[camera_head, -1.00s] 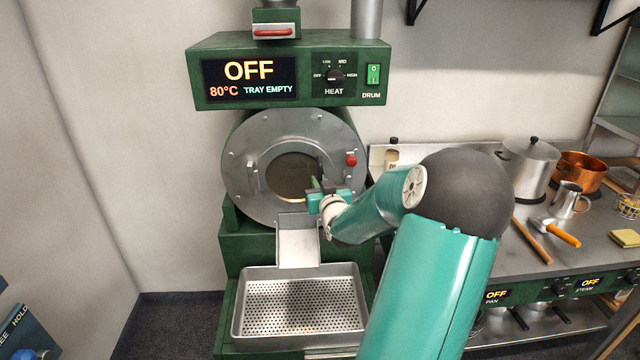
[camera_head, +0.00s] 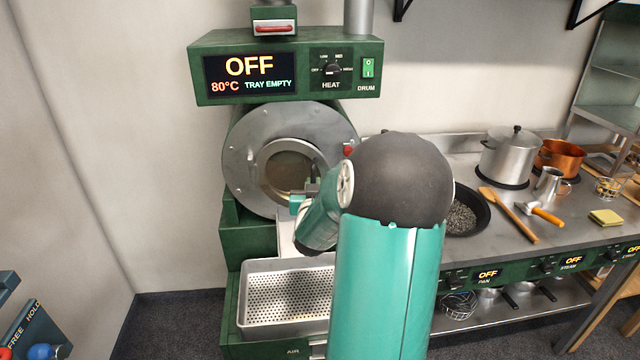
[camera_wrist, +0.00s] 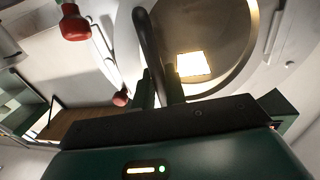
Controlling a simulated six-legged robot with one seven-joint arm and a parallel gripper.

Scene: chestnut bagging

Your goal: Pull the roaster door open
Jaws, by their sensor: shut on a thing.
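The round roaster door (camera_head: 274,170), with a glass window in its middle, is on the front of the green roaster. My gripper (camera_head: 312,182) is at the right side of the window, partly hidden by my arm. In the wrist view, the dark curved door handle (camera_wrist: 146,40) runs down between the fingers of my gripper (camera_wrist: 160,88), which is shut on it. The window (camera_wrist: 194,64) shows behind the handle with a bright patch. A pale ring stands out around the window in the head view; whether it is a gap I cannot tell.
A red knob (camera_head: 347,150) is right of the door. The perforated tray (camera_head: 262,264) below is empty where visible. The counter (camera_head: 490,255) to the right holds a pan, pots and tools.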

